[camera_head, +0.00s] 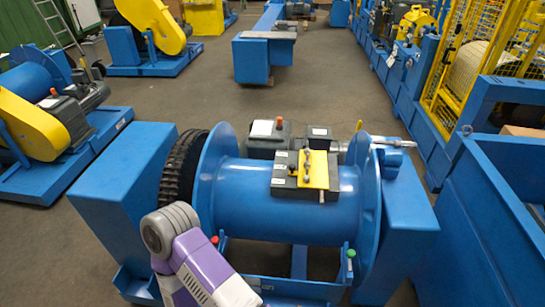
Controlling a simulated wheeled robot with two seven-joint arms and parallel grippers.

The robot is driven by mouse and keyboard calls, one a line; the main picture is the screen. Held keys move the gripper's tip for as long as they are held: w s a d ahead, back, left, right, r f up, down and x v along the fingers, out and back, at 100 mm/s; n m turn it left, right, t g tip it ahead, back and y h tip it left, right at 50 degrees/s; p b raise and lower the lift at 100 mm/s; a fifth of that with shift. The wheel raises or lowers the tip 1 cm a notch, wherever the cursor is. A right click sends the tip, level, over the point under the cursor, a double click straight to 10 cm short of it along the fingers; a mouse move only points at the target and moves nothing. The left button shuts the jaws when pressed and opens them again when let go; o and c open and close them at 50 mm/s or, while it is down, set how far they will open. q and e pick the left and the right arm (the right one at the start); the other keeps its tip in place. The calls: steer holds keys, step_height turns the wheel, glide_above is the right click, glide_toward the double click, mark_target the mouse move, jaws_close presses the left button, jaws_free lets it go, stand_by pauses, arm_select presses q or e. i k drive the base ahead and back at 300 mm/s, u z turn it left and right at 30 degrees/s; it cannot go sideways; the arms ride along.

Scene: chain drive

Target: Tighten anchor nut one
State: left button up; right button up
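A blue winch-like machine with a large drum (240,205) stands right in front of me. A dark toothed ring (178,172) sits at the drum's left end, beside a blue box-shaped housing (125,185). A silver rod or bolt (396,143) sticks out to the right at the drum's upper right end. I cannot make out any anchor nut at this size. A purple and grey link of my own arm rises from the bottom edge in front of the drum. Neither of my grippers can be seen.
A dark box with a yellow plate (318,168) sits over the drum, with a grey motor-like unit (262,135) behind. A blue frame (480,235) stands close at right. Similar blue and yellow machines (35,125) stand at left. Open floor (185,95) lies behind the drum.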

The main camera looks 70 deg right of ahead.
mark_target(307, 164)
steer(key=i, duration=0.7)
steer(key=z, duration=2.2)
